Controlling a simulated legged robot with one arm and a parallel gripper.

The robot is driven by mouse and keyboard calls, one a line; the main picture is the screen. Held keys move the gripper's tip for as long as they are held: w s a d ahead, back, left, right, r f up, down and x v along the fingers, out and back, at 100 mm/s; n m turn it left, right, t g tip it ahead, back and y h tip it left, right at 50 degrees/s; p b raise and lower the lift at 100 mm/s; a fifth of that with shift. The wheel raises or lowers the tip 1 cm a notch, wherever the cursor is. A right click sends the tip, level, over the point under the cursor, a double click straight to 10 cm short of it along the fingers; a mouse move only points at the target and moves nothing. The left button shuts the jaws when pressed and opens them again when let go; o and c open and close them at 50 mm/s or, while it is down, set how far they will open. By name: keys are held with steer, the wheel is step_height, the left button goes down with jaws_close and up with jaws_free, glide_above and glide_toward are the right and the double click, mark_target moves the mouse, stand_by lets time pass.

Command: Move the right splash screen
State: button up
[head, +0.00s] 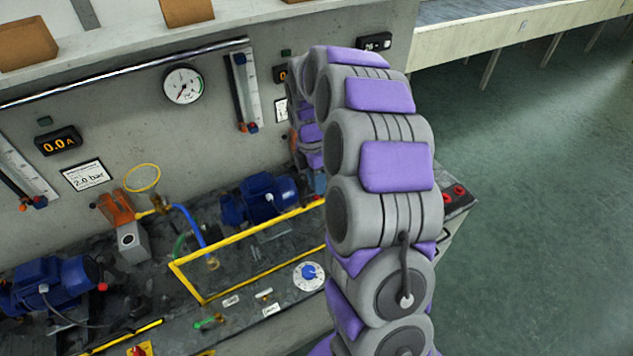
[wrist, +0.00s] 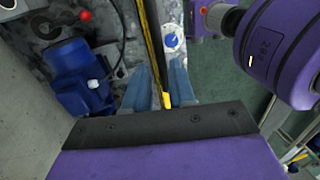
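The right splash screen (head: 250,232) is a clear panel in a yellow frame, standing along the front of the bench in the head view. Its right end is hidden behind my arm. In the wrist view its yellow rail (wrist: 152,42) runs down between the two blue fingers of my gripper (wrist: 159,68). The fingers stand apart on either side of the rail, with a gap showing, and look open. I cannot tell whether either finger touches it.
Blue pumps (head: 262,198) stand behind the screen and at the left (head: 50,285). A blue-and-white dial (head: 309,276) sits on the bench front. A red-button box (head: 455,194) is right of my arm. Green floor lies open at the right.

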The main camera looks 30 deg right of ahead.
steer(key=shift+o, duration=1.1)
steer(key=shift+f, duration=0.1)
steer(key=shift+s, duration=0.1)
steer(key=w+r, duration=0.1)
steer(key=r, duration=0.7)
steer(key=w+r+p, duration=0.1)
steer(key=w+r, duration=0.1)
steer(key=r, duration=0.7)
steer(key=shift+w, duration=0.25)
steer(key=shift+a, duration=0.15)
steer(key=s+a+f+m+b, duration=0.2)
steer(key=s+a+m, duration=0.4)
steer(key=s, duration=0.6)
steer(key=s+a+f+m+b, duration=0.25)
steer(key=s+a+m, duration=0.3)
steer(key=s, duration=0.65)
steer(key=s+f+m+b, duration=0.1)
steer(key=s+f+m, duration=0.6)
steer(key=s, duration=0.5)
steer(key=shift+s+a+f, duration=0.15)
steer(key=shift+a+f, duration=0.1)
steer(key=shift+a, duration=0.1)
